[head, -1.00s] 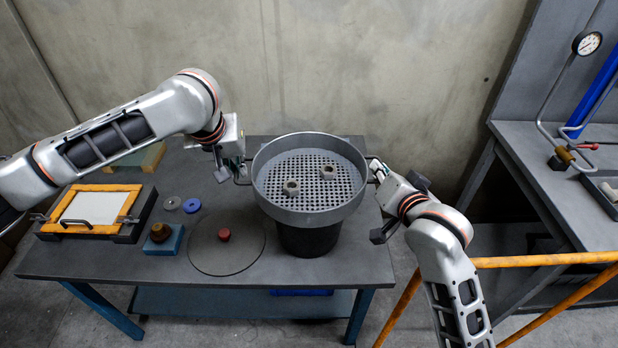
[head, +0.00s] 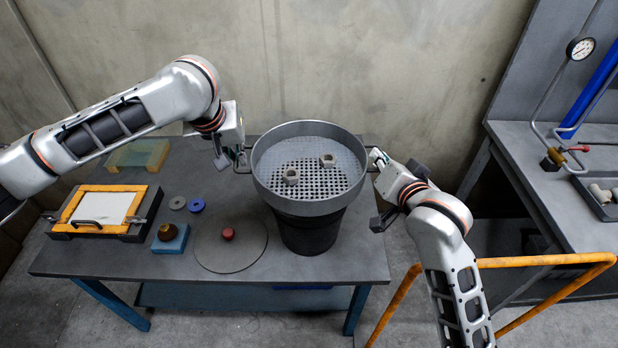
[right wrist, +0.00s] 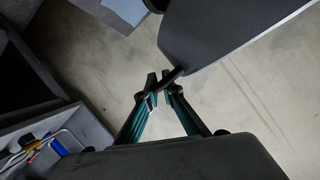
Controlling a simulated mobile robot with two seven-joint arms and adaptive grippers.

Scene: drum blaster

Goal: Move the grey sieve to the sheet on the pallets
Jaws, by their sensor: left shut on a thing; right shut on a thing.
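The grey sieve (head: 262,185) is a round pan with a perforated floor, roughly level above the dark drum (head: 308,235) on the table. My left gripper (head: 238,158) is shut on the sieve's left handle. My right gripper (head: 376,160) is shut on its right handle; the right wrist view shows its fingertips (right wrist: 163,88) on the dark handle bar beside the sieve wall (right wrist: 215,35). I cannot make out the sheet on the pallets in these views.
The table (head: 270,268) holds a round plate with a red knob (head: 228,234), a blue block (head: 168,240) and an orange-framed screen (head: 100,208). An orange rail (head: 545,261) stands at right, before a grey bench (head: 530,160) with a gauge. A wall is close behind.

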